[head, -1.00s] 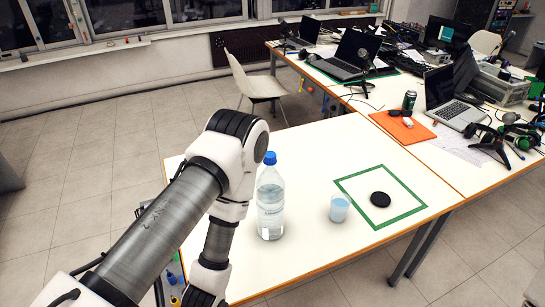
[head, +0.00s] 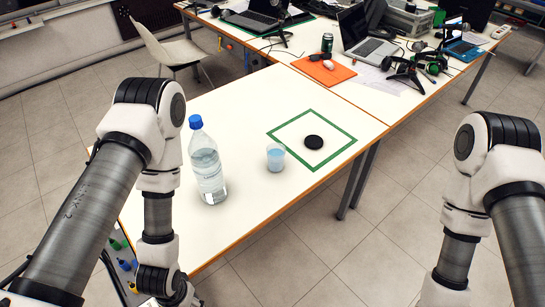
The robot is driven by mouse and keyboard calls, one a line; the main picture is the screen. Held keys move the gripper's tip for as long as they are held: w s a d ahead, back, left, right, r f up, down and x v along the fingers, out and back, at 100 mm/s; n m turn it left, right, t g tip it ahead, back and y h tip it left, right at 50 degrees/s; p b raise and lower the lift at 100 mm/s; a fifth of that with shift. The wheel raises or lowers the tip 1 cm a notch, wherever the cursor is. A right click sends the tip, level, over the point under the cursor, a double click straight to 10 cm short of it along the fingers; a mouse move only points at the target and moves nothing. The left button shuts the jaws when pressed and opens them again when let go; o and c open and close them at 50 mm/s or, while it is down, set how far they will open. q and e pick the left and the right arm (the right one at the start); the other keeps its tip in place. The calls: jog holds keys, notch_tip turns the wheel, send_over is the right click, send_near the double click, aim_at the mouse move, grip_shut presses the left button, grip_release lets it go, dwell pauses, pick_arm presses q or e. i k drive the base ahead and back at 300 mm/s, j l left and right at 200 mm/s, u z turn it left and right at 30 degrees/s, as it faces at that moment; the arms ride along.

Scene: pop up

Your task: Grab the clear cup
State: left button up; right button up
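The clear cup (head: 275,158) stands upright on the white table (head: 243,103), with something pale blue showing in it. It is just left of the green square outline (head: 345,152). A clear bottle with a blue cap (head: 207,165) stands upright to its left. A black round disc (head: 314,142) lies inside the green square. My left arm is in front of the table's left end, left of the bottle, and my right arm is at the right, off the table. Both grippers are outside the picture.
An orange mat (head: 324,69) with a dark green can (head: 327,43) stands farther back. Laptops, headphones and cables crowd the far tables. A white chair (head: 170,50) stands behind the table.

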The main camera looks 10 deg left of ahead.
aim_at(275, 152)
jog(key=i+l+u, duration=0.1)
jog(key=l, duration=0.25)
jog(key=i+l+u, duration=0.1)
jog(key=i+l, duration=0.2)
jog(key=i+l+u, duration=0.1)
jog(key=l, duration=0.3)
jog(key=i+l+u, duration=0.1)
jog(key=l, duration=0.25)
jog(key=i+l+u, duration=0.1)
jog(key=i+l, duration=0.15)
jog(key=l, duration=0.15)
jog(key=i+l+u, duration=0.1)
jog(key=l, duration=0.3)
